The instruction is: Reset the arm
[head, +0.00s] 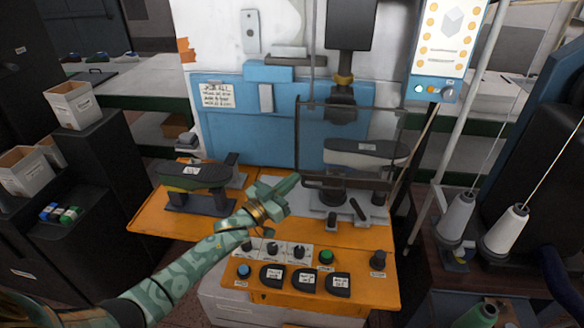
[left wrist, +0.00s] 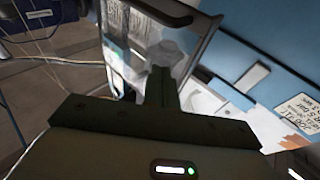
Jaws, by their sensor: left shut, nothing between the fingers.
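My left arm comes in from the lower left in the head view, and its green gripper (head: 290,186) is shut and empty. It hangs over the orange bench (head: 155,213), above the row of knobs and left of the metal frame. In the left wrist view the shut fingers (left wrist: 162,75) point toward a blurred grey-white area, with nothing held. A dark shoe last (head: 195,174) rests on a stand to the left of the gripper. Another last (head: 366,150) sits in the machine on the right. My right gripper is in neither view.
A guard frame (head: 297,140) stands just right of the gripper. A control panel with a green button (head: 326,257) and a blue button (head: 243,271) lies in front. Thread cones (head: 506,230) stand at the right. White bins (head: 73,104) stand on the left shelf.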

